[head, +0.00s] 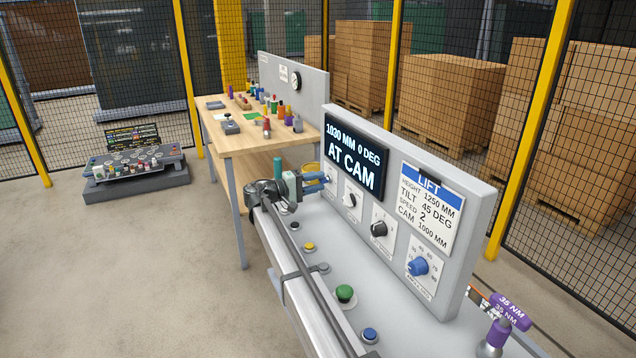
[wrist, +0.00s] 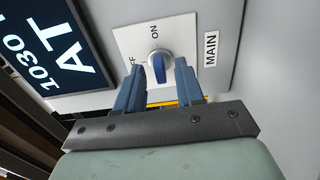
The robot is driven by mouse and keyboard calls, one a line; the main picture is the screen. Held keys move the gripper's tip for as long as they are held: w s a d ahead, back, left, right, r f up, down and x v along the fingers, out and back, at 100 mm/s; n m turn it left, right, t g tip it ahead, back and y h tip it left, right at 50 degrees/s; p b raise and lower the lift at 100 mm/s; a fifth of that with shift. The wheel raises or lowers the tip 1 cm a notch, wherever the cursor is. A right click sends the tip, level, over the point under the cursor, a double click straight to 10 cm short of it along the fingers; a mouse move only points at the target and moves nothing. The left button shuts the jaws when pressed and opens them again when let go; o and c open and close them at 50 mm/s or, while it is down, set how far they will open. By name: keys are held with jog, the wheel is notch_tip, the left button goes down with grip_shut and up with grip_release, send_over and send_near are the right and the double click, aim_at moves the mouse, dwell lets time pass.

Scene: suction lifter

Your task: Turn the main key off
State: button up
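The main key (wrist: 158,67) is a blue knob on a white plate beside the label MAIN (wrist: 211,49). Its blue grip runs roughly up and down in the wrist view, its upper end toward the ON mark; the OFF mark is to its left, partly covered by a finger. My gripper (wrist: 159,72) is open, with one blue finger on each side of the knob and a gap on both sides. In the head view my gripper (head: 324,180) is at the panel's far end, and it hides the key there.
The grey control panel (head: 470,215) carries a display (head: 355,155) reading AT CAM, other knobs and a LIFT card (head: 430,205). Several buttons, including a green one (head: 345,293), sit on the desk below. A wooden table (head: 245,140) stands behind.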

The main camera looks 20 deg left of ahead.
jog(key=shift+w+d, duration=0.35)
grip_shut()
dwell(0.3)
